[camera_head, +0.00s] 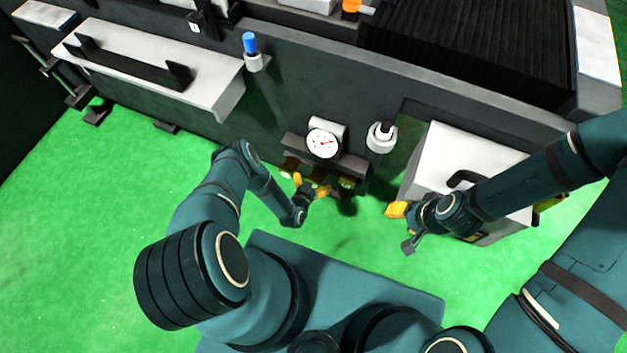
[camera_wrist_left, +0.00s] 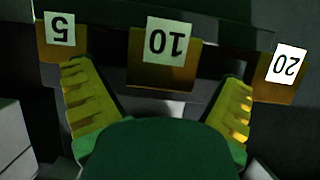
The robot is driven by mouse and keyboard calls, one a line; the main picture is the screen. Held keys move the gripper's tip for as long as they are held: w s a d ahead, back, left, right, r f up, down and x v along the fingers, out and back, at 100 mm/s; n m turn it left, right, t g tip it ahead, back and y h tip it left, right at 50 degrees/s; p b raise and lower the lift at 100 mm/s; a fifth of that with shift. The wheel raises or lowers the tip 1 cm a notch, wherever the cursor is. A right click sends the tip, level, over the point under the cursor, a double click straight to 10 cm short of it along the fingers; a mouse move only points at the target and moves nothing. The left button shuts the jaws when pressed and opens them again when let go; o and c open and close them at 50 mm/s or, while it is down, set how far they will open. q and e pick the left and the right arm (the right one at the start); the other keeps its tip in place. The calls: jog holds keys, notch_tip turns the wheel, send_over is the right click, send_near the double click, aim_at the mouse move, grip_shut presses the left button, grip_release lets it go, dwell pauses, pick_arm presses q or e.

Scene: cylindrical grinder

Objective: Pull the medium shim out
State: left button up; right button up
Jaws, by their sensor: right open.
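Three brass-coloured shims with upside-down white labels hang in a row under a dark ledge in the left wrist view: "5" (camera_wrist_left: 62,44) at left, "10" (camera_wrist_left: 150,72) in the middle and "20" (camera_wrist_left: 275,88) at right. The middle, "10" one appears to be the medium shim. My left gripper (camera_wrist_left: 158,78) is open, with its yellow fingers spread below and to either side of the "10" shim, and nothing is held. In the head view, my left gripper (camera_head: 311,188) is just below the dial gauge. My right gripper (camera_head: 403,228) is open beside the white-topped box.
The dial gauge (camera_head: 323,143) sits on the dark machine front above the shims. A white round knob (camera_head: 381,137) is to its right. The white-topped box (camera_head: 455,150) with a black handle stands near my right arm. Green floor (camera_head: 100,200) is clear at left.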

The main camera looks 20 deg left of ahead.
pick_arm(q)
jog(key=shift+r, duration=0.1)
notch_tip(320, 180, up, 10)
jog(key=shift+f, duration=0.1)
dwell(0.6)
dwell(0.4)
